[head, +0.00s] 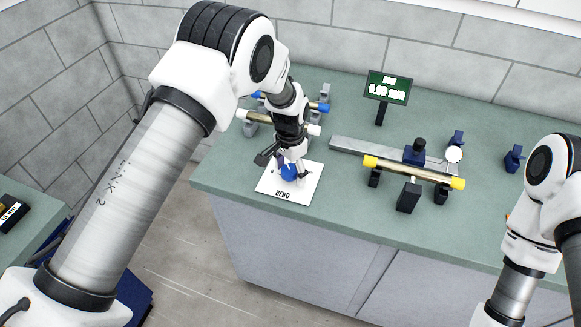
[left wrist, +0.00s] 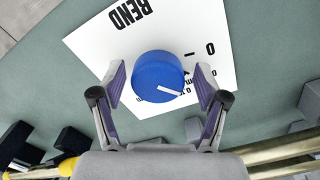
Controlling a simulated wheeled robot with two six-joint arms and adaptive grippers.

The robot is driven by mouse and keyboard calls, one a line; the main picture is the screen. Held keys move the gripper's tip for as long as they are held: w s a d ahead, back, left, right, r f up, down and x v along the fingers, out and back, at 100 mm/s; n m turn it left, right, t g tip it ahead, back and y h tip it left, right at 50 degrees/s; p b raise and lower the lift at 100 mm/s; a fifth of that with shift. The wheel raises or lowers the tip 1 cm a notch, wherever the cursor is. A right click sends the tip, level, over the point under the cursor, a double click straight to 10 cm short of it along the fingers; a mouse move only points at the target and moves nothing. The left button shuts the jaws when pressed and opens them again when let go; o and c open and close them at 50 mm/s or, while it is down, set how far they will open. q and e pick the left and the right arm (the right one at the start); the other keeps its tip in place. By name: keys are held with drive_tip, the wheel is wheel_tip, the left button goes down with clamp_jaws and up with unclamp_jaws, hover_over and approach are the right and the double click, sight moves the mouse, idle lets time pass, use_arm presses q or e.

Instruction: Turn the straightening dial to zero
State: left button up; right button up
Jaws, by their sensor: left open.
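The straightening dial is a round blue knob (left wrist: 160,78) on a white plate marked BEND (left wrist: 212,30). Its white pointer line points right and slightly down in the left wrist view, away from the printed 0 at the upper right. Some scale print beside the knob is partly hidden. My left gripper (left wrist: 160,82) is open, with one finger on each side of the knob; I cannot tell whether they touch it. In the head view the gripper (head: 283,166) is over the dial (head: 289,172), which it partly covers. My right gripper is out of view.
A yellow-ended rod (head: 414,173) lies on dark supports to the right. More rods on grey blocks (head: 251,128) stand behind my left arm. The counter's front edge is close to the plate.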

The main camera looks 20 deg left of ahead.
use_arm(q)
drive_tip(key=shift+s+r, duration=0.1)
drive_tip(key=shift+s, duration=0.05)
drive_tip(key=c, duration=1.1)
drive_tip(key=shift+c, duration=0.2)
drive_tip(key=shift+s+n, duration=0.1)
drive_tip(key=shift+n, duration=0.2)
drive_tip(key=n+b, duration=0.1)
drive_tip(key=n, duration=0.2)
drive_tip(key=shift+n, duration=2.2)
